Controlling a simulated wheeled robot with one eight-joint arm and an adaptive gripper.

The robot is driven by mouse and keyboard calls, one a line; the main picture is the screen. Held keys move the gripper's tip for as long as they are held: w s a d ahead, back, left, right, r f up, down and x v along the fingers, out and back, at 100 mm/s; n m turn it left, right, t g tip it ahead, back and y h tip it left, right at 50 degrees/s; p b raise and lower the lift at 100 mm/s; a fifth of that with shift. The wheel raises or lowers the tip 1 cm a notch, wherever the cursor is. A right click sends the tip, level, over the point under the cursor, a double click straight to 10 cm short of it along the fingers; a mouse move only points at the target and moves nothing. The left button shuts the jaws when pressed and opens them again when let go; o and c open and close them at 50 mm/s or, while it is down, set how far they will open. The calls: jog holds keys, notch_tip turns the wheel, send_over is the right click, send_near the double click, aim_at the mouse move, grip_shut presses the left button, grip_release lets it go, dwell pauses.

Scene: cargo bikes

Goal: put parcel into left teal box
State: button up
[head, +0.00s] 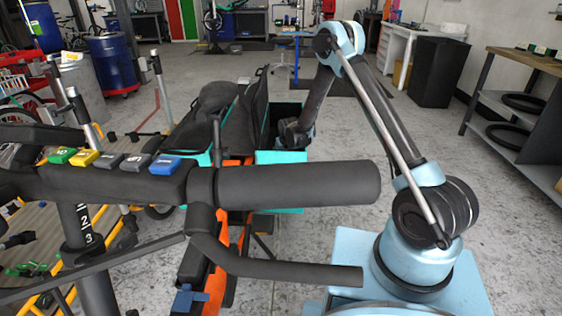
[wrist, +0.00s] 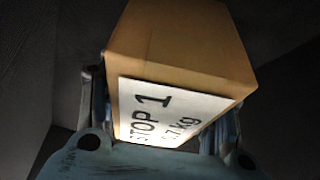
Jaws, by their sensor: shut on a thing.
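A tan cardboard parcel (wrist: 185,45) fills the middle of the wrist view. Its white label reads "STOP 1" and a weight in kg. My gripper (wrist: 162,115) is shut on the parcel, with a finger on either side. Dark walls surround it in the wrist view. In the head view my arm reaches down into the open teal-edged box (head: 281,157) right of the bike's seat. The gripper and parcel are hidden there by the box walls. Another teal-edged box (head: 203,158) shows partly on the left side. Whether the parcel touches the box floor I cannot tell.
A thick dark handlebar (head: 300,185) with coloured numbered tags crosses the near view. The bike's black seat (head: 243,118) and orange frame (head: 215,270) lie between the boxes. A shelf bench (head: 520,65) stands right. The concrete floor right of the box is free.

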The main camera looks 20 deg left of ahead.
jog(key=shift+f, duration=0.3)
jog(key=shift+f, duration=0.1)
jog(key=o, duration=1.7)
jog(key=shift+c, duration=0.2)
jog(key=shift+v, duration=6.1)
jog(key=shift+d, duration=0.1)
